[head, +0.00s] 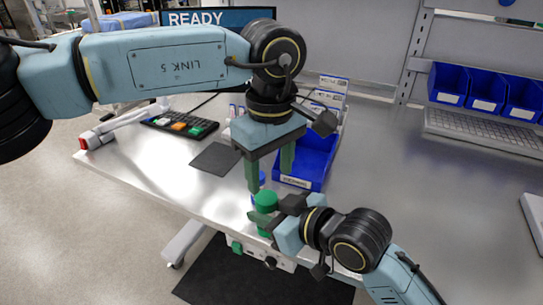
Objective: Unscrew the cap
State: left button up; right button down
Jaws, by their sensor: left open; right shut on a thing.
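A small container with a round green cap (266,199) is near the front edge of the table, at the middle of the head view. My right gripper (268,215) comes in from the lower right and is shut on the container. Its green fingers hide most of the container's body. My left gripper (270,182) points down from above, just above and behind the cap in the picture. Its two green fingers are apart, with nothing clearly held between them. A small blue piece shows behind the cap, and I cannot tell what it belongs to.
A blue bin (318,167) with a label stands behind my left gripper. A dark pad (216,158) and a black button panel (180,124) lie to the left. Blue bins (486,90) hang at the back right.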

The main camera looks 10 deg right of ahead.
aim_at(271, 197)
pick_arm(q)
jog(key=shift+f, duration=2.8)
jog(key=shift+c, duration=0.5)
